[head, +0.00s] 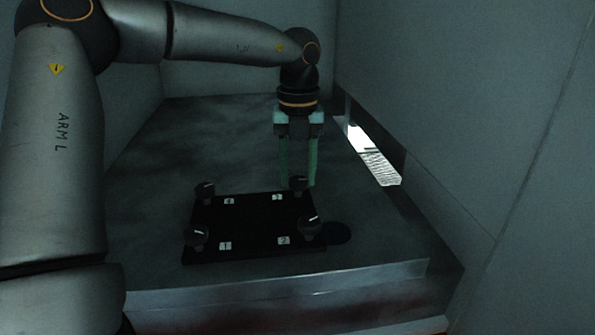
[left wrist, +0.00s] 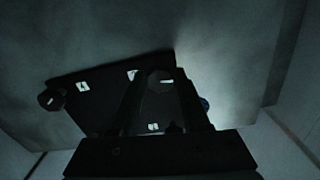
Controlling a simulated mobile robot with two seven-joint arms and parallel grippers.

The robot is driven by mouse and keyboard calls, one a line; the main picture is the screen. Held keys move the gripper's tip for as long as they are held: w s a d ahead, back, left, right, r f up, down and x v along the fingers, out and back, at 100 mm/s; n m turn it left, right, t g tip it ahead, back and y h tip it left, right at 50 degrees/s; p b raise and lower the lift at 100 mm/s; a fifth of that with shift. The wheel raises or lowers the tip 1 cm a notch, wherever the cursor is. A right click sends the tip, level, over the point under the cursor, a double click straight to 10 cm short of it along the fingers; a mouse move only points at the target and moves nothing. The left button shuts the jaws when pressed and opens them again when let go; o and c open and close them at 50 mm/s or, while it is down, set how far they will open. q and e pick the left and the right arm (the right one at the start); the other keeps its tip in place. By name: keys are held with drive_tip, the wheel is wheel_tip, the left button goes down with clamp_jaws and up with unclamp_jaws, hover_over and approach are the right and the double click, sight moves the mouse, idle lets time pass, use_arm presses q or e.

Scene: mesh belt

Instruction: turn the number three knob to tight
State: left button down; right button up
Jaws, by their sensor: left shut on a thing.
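A black plate (head: 252,228) lies on the grey table with a dark knob near each corner and small white number labels beside them. The number three knob (head: 298,185) is at the far right corner, beside its label (head: 277,197). My left gripper (head: 298,183) points down with its green fingers around this knob and is shut on it. In the left wrist view the knob (left wrist: 161,80) sits between the dark fingers, with a white mark on its top. No tight marking is readable. My right gripper is not in view.
The number two knob (head: 308,228) is at the near right, the number one knob (head: 196,236) near left, another knob (head: 204,190) far left. A dark blue disc (head: 338,233) lies right of the plate. A bright slot (head: 374,157) opens in the right wall.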

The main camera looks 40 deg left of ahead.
sight(299, 178)
use_arm(q)
drive_tip(key=shift+d+m, duration=0.1)
drive_tip(key=shift+m, duration=2.1)
drive_tip(key=shift+c, duration=1.9)
unclamp_jaws()
wheel_tip(299, 178, up, 12)
drive_tip(key=shift+r+p, duration=0.25)
drive_tip(key=shift+p, duration=0.05)
